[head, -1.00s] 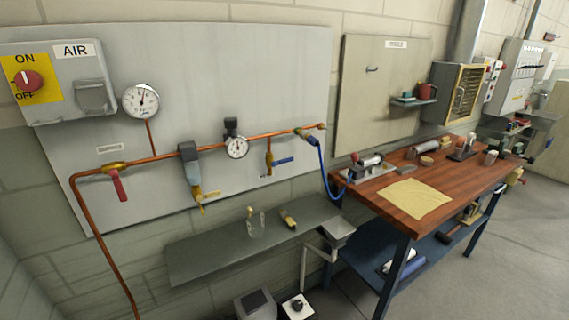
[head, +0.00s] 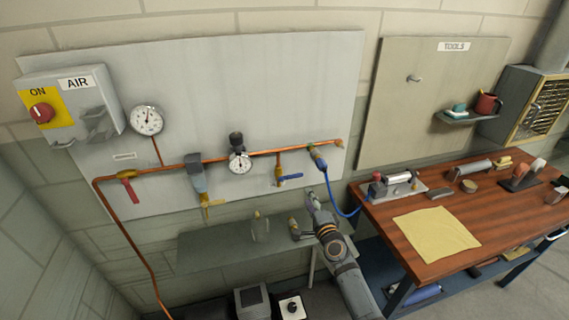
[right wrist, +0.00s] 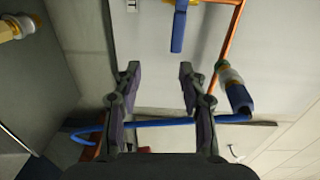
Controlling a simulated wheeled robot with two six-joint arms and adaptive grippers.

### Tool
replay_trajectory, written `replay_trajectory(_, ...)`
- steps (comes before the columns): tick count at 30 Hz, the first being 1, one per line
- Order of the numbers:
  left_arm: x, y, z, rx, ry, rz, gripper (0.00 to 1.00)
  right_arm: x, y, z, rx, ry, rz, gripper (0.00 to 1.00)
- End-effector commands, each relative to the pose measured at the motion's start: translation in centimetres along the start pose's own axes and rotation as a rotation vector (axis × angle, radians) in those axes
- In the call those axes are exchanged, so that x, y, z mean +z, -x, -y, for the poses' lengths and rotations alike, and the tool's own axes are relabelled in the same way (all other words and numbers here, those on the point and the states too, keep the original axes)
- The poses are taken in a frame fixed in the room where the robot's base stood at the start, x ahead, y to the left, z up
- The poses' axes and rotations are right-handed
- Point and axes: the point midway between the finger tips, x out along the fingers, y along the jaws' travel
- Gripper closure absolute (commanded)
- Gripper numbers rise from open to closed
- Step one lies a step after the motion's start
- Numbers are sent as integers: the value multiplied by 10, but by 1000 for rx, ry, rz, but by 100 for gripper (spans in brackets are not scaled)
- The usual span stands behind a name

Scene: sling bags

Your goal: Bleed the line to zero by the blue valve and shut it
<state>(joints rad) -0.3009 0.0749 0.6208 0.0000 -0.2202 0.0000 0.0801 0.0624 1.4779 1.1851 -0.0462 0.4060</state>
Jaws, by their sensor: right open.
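The blue valve (head: 290,177) sits on a short branch below the copper pipe, its blue handle lying crosswise to the branch. In the right wrist view the blue handle (right wrist: 178,32) is beyond the fingertips, apart from them. My right gripper (head: 314,200) is below and to the right of the valve in the head view. In the right wrist view the right gripper (right wrist: 158,72) is open with nothing between its fingers. A large gauge (head: 146,120) and a smaller gauge (head: 240,163) are on the line; their readings are too small to tell. My left gripper is out of view.
A blue hose (head: 332,192) hangs from the pipe's right end, close to my right gripper. A red-handled valve (head: 130,190) and the red AIR switch (head: 42,113) are at left. A grey shelf (head: 215,245) is below; the wooden bench (head: 385,205) is at right.

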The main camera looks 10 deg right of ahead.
Motion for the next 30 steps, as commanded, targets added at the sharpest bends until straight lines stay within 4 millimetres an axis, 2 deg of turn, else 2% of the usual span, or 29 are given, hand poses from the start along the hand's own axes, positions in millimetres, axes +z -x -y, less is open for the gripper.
replay_trajectory(1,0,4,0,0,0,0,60,0,-2,14,-19,-24,-1,58)
replay_trajectory(3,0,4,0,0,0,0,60,0,-3,22,-34,-44,-2,58)
replay_trajectory(8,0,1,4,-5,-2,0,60,-1,-8,21,-36,-46,-3,58)
replay_trajectory(14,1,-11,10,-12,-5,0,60,0,-43,19,-36,-45,-3,58)
replay_trajectory(21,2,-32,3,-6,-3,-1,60,-1,-90,20,-35,-43,-2,58)
replay_trajectory(25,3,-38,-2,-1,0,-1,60,-1,-104,22,-34,-42,-2,58)
replay_trajectory(30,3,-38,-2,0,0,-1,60,-1,-108,24,-33,-41,-2,58)
